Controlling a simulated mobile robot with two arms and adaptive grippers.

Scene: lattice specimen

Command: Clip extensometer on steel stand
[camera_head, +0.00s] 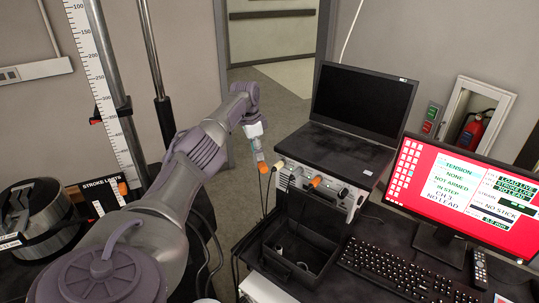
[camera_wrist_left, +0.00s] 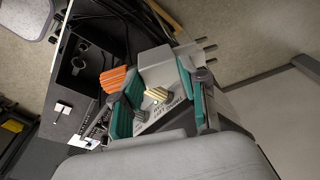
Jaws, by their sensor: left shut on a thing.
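My left gripper (camera_head: 257,147) reaches out past the left side of the desk equipment. In the left wrist view its teal-padded fingers (camera_wrist_left: 165,105) are closed on a small light grey block (camera_wrist_left: 158,66), which looks like the extensometer. Thin dark prongs (camera_wrist_left: 205,45) show at the block's far right. In the head view only a small pale and orange piece (camera_head: 262,167) shows at the gripper's tip, with a dark cable hanging below it. I cannot make out the steel stand in either view. My right gripper is not in view.
An instrument box (camera_head: 315,185) with orange knobs sits under a laptop (camera_head: 362,102). An open dark case (camera_head: 300,251) stands in front of it. A red monitor (camera_head: 460,193) and keyboard (camera_head: 410,272) are at right. A scale (camera_head: 105,90) and columns stand at left.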

